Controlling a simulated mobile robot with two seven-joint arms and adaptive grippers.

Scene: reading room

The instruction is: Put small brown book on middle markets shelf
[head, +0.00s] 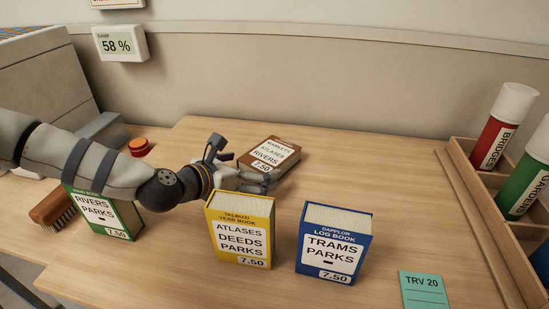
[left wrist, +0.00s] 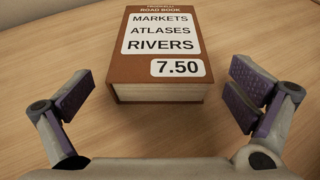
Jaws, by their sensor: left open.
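The small brown book (head: 270,151) lies flat on the wooden table behind the yellow book, its cover reading Markets, Atlases, Rivers and 7.50. My left gripper (head: 245,164) is beside it, reaching in from the left. In the left wrist view the brown book (left wrist: 160,78) lies ahead, its page edge facing me. The left gripper's fingers (left wrist: 160,108) are open and spread to either side of the book's near end, apart from it. No markets shelf is seen. My right gripper is not in view.
A yellow book (head: 240,232) and a blue book (head: 333,245) stand near the gripper. A green book (head: 112,218) stands under my left arm, by a brush (head: 54,209). A wooden rack (head: 482,205) with red and green canisters is at right. A teal card (head: 425,290) lies in front.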

